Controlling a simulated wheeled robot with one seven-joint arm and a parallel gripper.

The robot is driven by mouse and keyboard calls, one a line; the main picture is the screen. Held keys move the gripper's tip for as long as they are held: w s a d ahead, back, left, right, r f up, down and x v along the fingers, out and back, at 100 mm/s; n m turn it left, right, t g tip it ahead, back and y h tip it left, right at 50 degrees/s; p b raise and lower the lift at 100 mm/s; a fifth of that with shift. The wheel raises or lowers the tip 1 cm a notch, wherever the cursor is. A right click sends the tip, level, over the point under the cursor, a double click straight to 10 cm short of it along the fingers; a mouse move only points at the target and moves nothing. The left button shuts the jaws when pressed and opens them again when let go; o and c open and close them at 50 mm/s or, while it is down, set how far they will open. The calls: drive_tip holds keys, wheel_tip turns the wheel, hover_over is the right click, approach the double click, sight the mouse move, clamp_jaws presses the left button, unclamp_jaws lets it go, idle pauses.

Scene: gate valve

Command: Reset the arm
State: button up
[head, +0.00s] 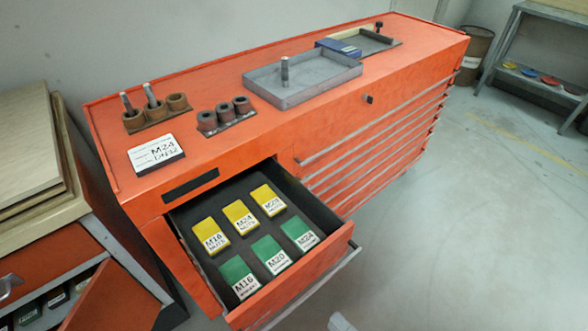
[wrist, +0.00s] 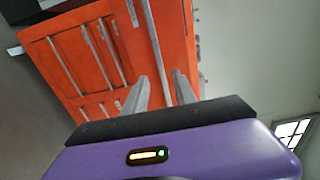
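My gripper (wrist: 159,76) shows in the wrist view with its two grey fingers apart and nothing between them. It points toward the orange tool cabinet (wrist: 85,60) and looks clear of it, though the exact distance cannot be told. In the head view, a small pale grey piece at the bottom edge may be part of my arm; the gripper is not clearly visible there.
The orange cabinet (head: 225,75) has an open drawer (head: 345,235) with yellow and green labelled boxes. On top are a grey tray (head: 330,85), a sign card (head: 155,153) and cylinder holders. A wooden-topped bench (head: 35,140) stands left. The floor (head: 470,220) at right is clear.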

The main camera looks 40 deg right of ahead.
drive_tip(key=s+r+n+g, duration=0.1)
drive_tip(key=s+r+n, duration=0.2)
drive_tip(key=n, duration=0.6)
drive_tip(key=s+r+n+g, duration=0.2)
drive_tip(key=s+r+n, duration=0.1)
drive_tip(key=r+n, duration=0.4)
drive_tip(key=shift+a+n, duration=0.35)
drive_tip(key=shift+n, duration=0.75)
